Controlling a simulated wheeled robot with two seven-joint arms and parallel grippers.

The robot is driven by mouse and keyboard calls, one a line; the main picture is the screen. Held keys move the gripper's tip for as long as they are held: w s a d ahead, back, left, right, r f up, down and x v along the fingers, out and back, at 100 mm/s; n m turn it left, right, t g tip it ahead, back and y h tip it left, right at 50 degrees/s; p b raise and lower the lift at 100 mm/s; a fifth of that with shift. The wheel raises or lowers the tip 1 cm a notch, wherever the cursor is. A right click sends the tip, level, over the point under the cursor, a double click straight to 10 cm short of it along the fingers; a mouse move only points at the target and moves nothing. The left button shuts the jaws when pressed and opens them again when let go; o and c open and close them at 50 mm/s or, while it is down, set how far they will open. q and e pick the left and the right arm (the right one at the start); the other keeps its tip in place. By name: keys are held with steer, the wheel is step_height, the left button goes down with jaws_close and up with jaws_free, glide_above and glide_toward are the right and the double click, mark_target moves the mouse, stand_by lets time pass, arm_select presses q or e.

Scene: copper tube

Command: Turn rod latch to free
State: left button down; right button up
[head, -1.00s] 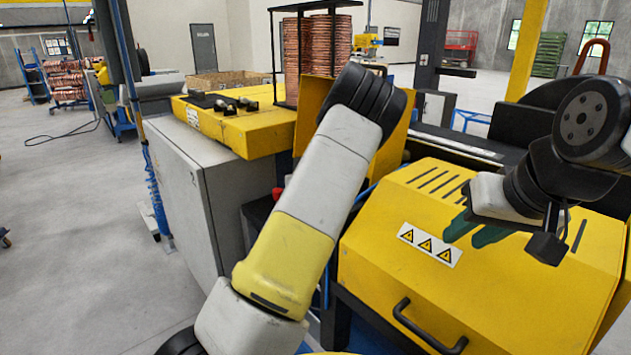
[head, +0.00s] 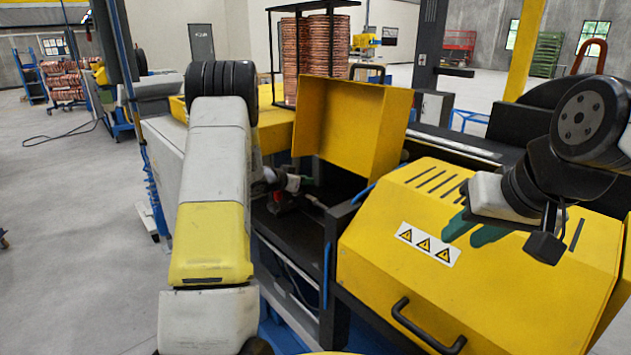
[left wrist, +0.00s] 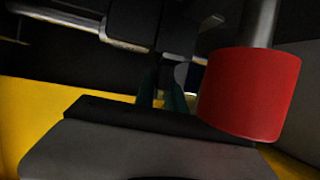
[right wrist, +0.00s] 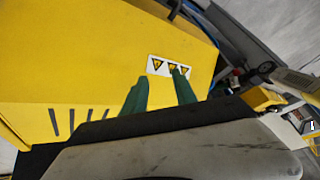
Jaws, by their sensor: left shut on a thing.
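My left gripper (head: 308,182) reaches into the dark bay beside the raised yellow cover. In the left wrist view its green fingers (left wrist: 163,93) are close together at a dark latch part (left wrist: 190,30) and shut on it; the contact is in shadow. A metal rod (left wrist: 75,20) runs in from the upper left to this dark part. A red cylinder (left wrist: 248,95) on a grey shaft stands just right of the fingers. My right gripper (head: 472,232) is open and empty over the yellow hood; its green fingers (right wrist: 160,92) are apart.
The raised yellow cover (head: 352,125) stands behind the bay. The closed yellow hood (head: 480,280), with a black handle (head: 425,330) and warning labels, fills the right front. Copper coils (head: 318,50) stand behind.

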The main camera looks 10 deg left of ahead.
arm_select(q)
steer(key=shift+m+g+h, duration=0.7)
steer(key=shift+m+h, duration=0.5)
steer(key=shift+d, duration=0.1)
steer(key=c, duration=1.4)
jaws_free()
steer(key=shift+s, duration=0.1)
steer(key=v, duration=0.7)
steer(key=shift+s+a+r, duration=0.15)
steer(key=shift+s+a, duration=0.05)
steer(key=shift+a, duration=0.05)
